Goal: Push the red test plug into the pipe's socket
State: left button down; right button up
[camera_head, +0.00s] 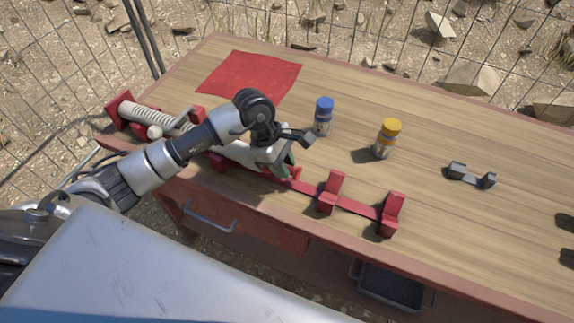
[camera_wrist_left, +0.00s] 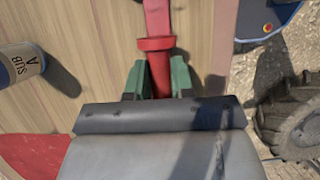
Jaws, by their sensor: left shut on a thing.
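My left gripper (camera_head: 288,162) reaches in from the left over the red jig (camera_head: 358,207) along the table's front edge. In the left wrist view its green-padded fingers (camera_wrist_left: 158,82) are shut on a red plug (camera_wrist_left: 156,44), a rod with a wider collar just beyond the fingertips. In the head view the gripper mostly hides the plug. A pale ribbed pipe piece (camera_head: 158,117) lies at the jig's left end, partly behind my arm. I cannot make out the socket opening.
A blue-capped bottle (camera_head: 324,116) and a yellow-capped bottle (camera_head: 387,138) stand behind the jig. A red cloth (camera_head: 250,76) lies at the back left. A small grey bracket (camera_head: 471,176) lies at the right. The table (camera_head: 470,235) is clear between bracket and jig.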

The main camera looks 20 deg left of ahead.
pick_arm(q)
jog(key=shift+a, duration=0.9)
jog(key=c, duration=0.9)
grip_release()
jog(key=shift+r, duration=0.1)
